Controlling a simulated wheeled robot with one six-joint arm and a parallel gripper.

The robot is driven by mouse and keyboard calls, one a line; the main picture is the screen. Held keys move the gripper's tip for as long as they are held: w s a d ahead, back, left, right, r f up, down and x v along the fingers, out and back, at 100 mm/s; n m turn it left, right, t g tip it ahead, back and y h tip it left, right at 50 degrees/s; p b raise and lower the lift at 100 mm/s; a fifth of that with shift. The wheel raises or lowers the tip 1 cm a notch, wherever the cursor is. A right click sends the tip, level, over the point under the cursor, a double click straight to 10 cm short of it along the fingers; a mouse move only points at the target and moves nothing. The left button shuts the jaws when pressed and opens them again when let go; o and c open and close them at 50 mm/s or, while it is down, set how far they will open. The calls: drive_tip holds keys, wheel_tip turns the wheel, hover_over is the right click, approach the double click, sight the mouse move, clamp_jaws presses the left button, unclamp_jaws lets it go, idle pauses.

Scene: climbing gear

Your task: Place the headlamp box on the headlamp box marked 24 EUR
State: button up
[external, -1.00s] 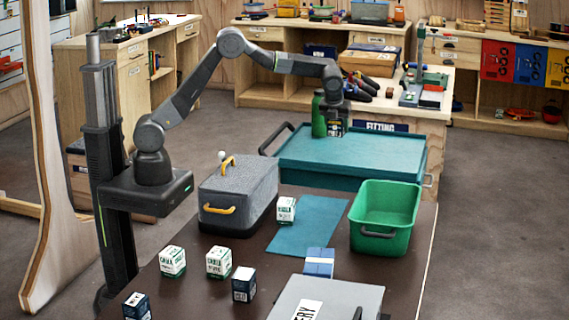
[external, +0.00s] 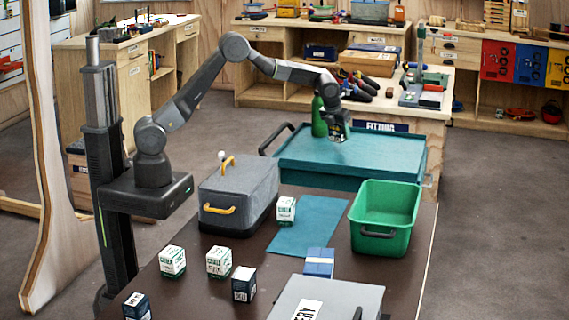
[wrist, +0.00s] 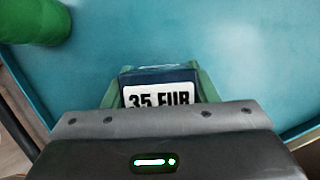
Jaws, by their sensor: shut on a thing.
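My gripper (external: 337,122) is over the teal-topped cart, tilted, and shut on a dark navy box. In the wrist view my gripper (wrist: 160,90) has one green finger on each side of this box (wrist: 158,76), whose white label reads "35 EUR". Two dark navy boxes with white print, one (external: 243,284) near the table's middle and one (external: 137,306) at its front left, stand on the brown table. No label reading 24 EUR can be made out, so I cannot tell which box bears it.
A green bottle (external: 319,117) stands close beside my gripper on the cart (external: 385,155). On the table are a grey case (external: 238,190), a green bin (external: 384,222), several white-and-green boxes (external: 219,262), a blue box (external: 319,262), a teal mat (external: 310,228) and a grey lidded case (external: 335,300).

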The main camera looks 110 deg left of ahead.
sight(339, 140)
drive_tip(key=shift+f, duration=1.9)
drive_tip(key=shift+f, duration=0.2)
drive_tip(key=o, duration=1)
drive_tip(key=shift+r, duration=0.15)
drive_tip(key=shift+o, duration=0.6)
drive_tip(key=v, duration=1.2)
